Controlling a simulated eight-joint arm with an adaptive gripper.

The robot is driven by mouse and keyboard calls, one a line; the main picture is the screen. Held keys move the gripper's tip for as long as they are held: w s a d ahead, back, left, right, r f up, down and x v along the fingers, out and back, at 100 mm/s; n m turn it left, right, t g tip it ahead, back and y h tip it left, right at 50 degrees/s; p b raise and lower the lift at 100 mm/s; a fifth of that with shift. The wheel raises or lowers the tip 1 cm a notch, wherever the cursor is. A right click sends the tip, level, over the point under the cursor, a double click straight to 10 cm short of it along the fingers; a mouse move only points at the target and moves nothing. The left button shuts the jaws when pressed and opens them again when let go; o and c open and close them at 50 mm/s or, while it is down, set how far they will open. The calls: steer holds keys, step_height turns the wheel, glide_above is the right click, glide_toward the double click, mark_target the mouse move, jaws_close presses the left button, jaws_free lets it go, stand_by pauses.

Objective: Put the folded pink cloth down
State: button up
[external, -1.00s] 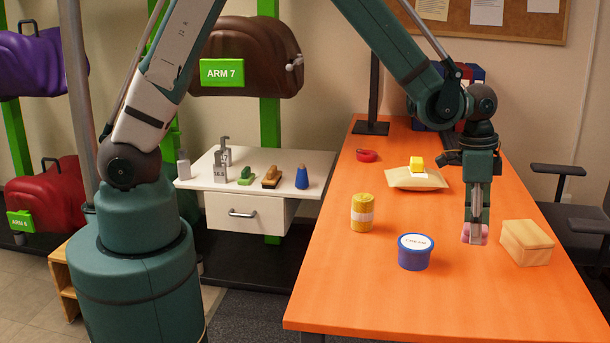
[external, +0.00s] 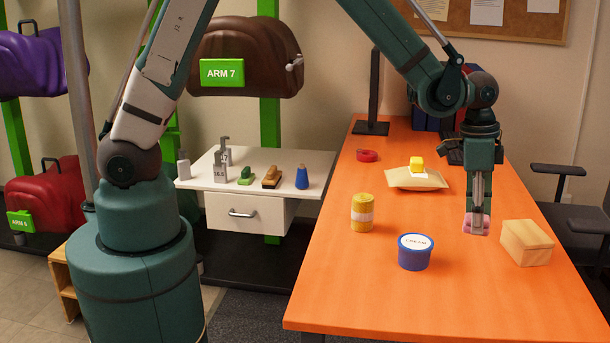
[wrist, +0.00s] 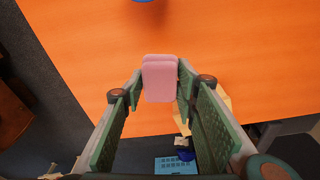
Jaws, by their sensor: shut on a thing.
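The folded pink cloth (external: 472,222) is a small, thick pink pad. My gripper (external: 476,213) points down over the orange table and is shut on it. In the wrist view the cloth (wrist: 160,78) is between the two fingertips of my gripper (wrist: 160,92), with orange table behind it. I cannot tell from these views whether its underside touches the table or hangs just above it.
A wooden box (external: 527,243) is right of the cloth; a blue tub (external: 414,254) is to its left. A yellow cylinder (external: 361,213) stands farther left. The table's front (external: 440,308) is clear.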

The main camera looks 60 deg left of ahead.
steer(key=s+a+r+n+b, duration=0.1)
steer(key=s+a, duration=0.2)
steer(key=s, duration=0.4)
steer(key=s+a, duration=0.3)
steer(key=s, duration=0.5)
steer(key=n+b, duration=0.1)
glide_above(355, 282)
steer(key=shift+s+a+f, duration=0.15)
steer(key=shift+a+f, duration=0.1)
steer(key=shift+f, duration=0.15)
steer(key=shift+f+b, duration=1.05)
steer(key=shift+f, duration=1.85)
steer(key=shift+f, duration=0.1)
steer(key=shift+f+b, duration=0.7)
steer(key=shift+f, duration=1.3)
steer(key=shift+f, duration=0.15)
